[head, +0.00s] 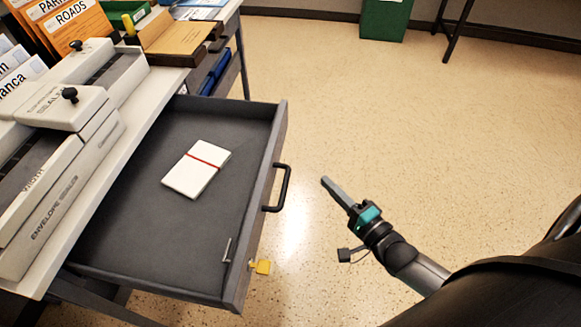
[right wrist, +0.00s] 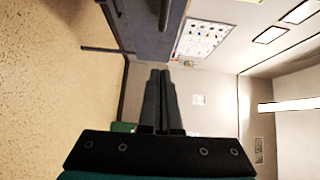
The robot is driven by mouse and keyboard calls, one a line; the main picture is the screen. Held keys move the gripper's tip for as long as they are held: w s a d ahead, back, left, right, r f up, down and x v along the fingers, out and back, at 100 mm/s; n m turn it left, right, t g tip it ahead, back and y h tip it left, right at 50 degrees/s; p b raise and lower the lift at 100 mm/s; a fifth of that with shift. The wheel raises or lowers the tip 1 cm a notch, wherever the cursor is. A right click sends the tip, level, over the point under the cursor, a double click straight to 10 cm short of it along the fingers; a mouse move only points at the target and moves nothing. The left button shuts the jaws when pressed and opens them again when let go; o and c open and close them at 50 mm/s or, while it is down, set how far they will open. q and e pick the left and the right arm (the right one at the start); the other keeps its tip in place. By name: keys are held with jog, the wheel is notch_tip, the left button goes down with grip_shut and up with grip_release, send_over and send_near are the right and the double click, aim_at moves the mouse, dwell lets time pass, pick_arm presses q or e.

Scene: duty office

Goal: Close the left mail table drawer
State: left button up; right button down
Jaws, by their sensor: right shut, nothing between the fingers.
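The left mail table drawer (head: 142,223) is pulled well out from the mail table (head: 150,100) in the head view. It is a grey tray with a dark bar handle (head: 279,189) on its front. A white stack of cards with a red band (head: 197,168) and a small metal piece (head: 227,252) lie inside. A key with a yellow tag (head: 261,266) is at the drawer front. My right gripper (head: 326,182) is shut and empty, to the right of the handle and apart from it. Its shut fingers also show in the right wrist view (right wrist: 160,85). My left gripper is not in view.
Blue items (head: 215,72) sit in an opening beyond the drawer. A green bin (head: 385,18) stands by the far wall. The floor right of the drawer is clear.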

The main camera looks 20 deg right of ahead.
jog(key=w+a+b, duration=0.1)
jog(key=w, duration=0.2)
jog(key=w+a+b, duration=0.1)
jog(key=w, duration=0.3)
jog(key=w+a+b, duration=0.2)
jog(key=w, duration=0.2)
jog(key=shift+w+a+r, duration=0.1)
jog(key=shift+w+r, duration=0.05)
jog(key=shift+w, duration=0.1)
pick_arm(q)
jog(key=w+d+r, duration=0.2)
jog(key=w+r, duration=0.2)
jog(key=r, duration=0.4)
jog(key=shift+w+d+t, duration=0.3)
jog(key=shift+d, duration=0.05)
pick_arm(e)
jog(key=shift+w+a, duration=0.3)
jog(key=shift+a, duration=0.2)
